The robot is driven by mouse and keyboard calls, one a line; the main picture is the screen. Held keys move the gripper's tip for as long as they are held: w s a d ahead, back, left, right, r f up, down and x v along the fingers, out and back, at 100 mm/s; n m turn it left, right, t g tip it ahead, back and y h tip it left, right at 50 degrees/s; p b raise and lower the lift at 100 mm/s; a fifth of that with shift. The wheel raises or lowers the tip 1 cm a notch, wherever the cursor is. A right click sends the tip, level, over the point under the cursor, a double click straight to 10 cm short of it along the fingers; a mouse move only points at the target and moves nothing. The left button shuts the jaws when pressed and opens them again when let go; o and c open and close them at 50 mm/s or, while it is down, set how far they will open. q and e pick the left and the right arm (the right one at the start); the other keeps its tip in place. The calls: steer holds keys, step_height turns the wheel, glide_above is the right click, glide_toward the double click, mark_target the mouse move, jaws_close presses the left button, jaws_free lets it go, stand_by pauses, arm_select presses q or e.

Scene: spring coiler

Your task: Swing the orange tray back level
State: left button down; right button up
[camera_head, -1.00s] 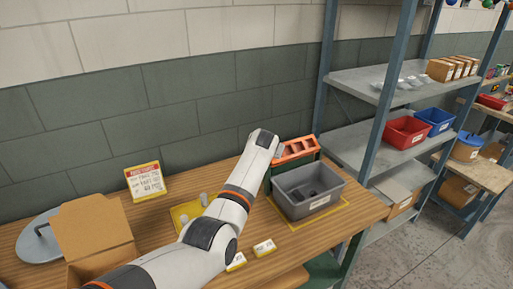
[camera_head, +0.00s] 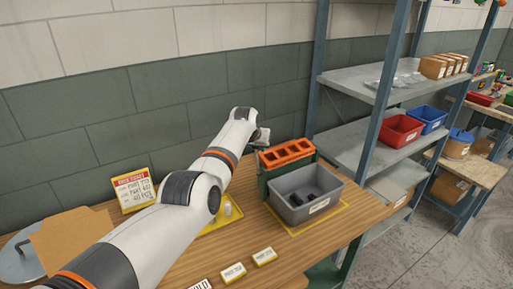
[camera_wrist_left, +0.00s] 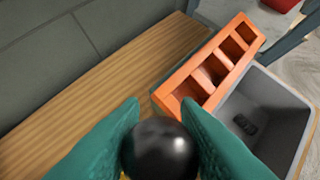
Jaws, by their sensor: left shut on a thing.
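The orange tray (camera_head: 287,153) has a row of compartments that look empty. It sits on a green stand (camera_head: 264,182) behind the grey bin and looks close to level. It also shows in the left wrist view (camera_wrist_left: 212,72), right of the fingers. My left gripper (camera_head: 263,136) is at the tray's left end in the head view. In the left wrist view its teal fingers (camera_wrist_left: 163,112) are shut on a round black knob (camera_wrist_left: 160,150). How the knob joins the tray is hidden. My right gripper is not in view.
The grey bin (camera_head: 322,211) holds dark parts and stands on a yellow-edged mat in front of the tray. A metal shelf (camera_head: 352,148) stands to the right.

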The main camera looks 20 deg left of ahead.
arm_select(q)
steer(key=shift+s+a+f+g+h, duration=0.1)
steer(key=shift+f+g+h, duration=0.2)
steer(key=shift+f, duration=0.4)
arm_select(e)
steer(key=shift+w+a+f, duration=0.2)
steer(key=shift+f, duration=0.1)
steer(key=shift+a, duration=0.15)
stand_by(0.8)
arm_select(q)
steer(key=c, duration=1.3)
jaws_free()
steer(key=shift+o, duration=1.1)
steer(key=shift+a+r, duration=0.1)
steer(key=shift+a, duration=0.05)
steer(key=shift+r, duration=0.1)
